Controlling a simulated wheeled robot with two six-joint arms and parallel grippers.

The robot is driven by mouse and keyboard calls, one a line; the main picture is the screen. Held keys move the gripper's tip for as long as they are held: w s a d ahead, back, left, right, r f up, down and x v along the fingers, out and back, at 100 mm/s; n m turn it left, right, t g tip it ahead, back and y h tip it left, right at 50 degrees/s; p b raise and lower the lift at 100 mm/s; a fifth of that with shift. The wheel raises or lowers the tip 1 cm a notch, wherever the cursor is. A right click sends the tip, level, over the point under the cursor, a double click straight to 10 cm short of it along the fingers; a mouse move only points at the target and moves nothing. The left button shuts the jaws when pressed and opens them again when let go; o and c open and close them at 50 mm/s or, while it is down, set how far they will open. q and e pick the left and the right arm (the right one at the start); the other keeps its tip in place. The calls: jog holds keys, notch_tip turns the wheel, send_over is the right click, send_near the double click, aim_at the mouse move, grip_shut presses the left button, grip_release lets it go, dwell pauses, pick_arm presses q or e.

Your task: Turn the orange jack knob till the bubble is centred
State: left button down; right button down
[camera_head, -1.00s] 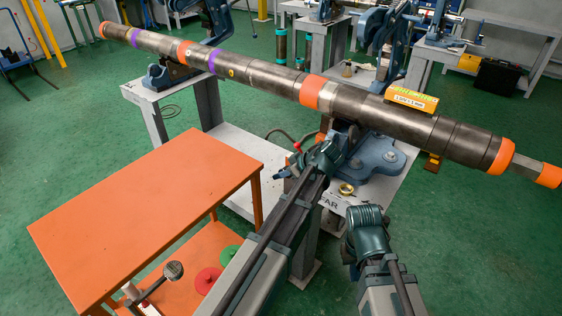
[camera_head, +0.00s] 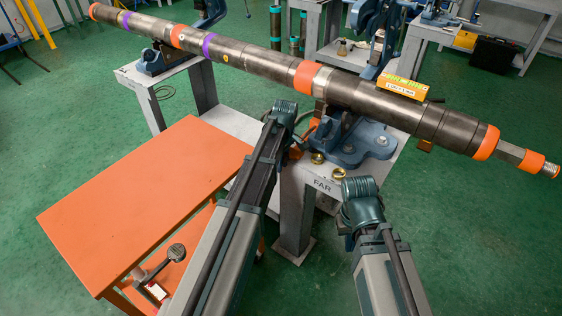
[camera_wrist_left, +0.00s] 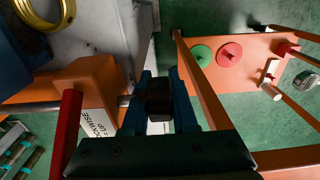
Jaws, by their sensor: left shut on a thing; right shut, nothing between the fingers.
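The orange jack (camera_wrist_left: 85,75) shows in the left wrist view, with a white "CLOCKWISE = UP" label. A short shaft runs from it to a dark knob (camera_wrist_left: 158,98). My left gripper (camera_wrist_left: 158,85) is shut on this knob. In the head view my left wrist is below the pipe, beside the blue vise, and hides the knob. The yellow-green level (camera_head: 403,88) sits on top of the long steel pipe (camera_head: 250,62). Its bubble is too small to make out. My right gripper (camera_head: 356,200) is shut and empty, low in front of the vise table.
The blue vise (camera_head: 355,145) stands on a grey table (camera_head: 300,185) marked FAR, with brass rings (camera_head: 338,173) on it. An orange cart (camera_head: 140,205) stands at the left. Red (camera_wrist_left: 229,55) and green (camera_wrist_left: 201,57) discs lie on its lower shelf. Green floor is open at right.

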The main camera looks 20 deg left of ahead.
pick_arm(q)
jog(key=shift+s+h, duration=0.1)
jog(key=shift+h, duration=0.2)
dwell(0.4)
jog(key=c, duration=1)
grip_release()
notch_tip(320, 180, up, 14)
jog(key=p, duration=1.4)
jog(key=shift+f, duration=0.1)
jog(key=shift+d, duration=0.1)
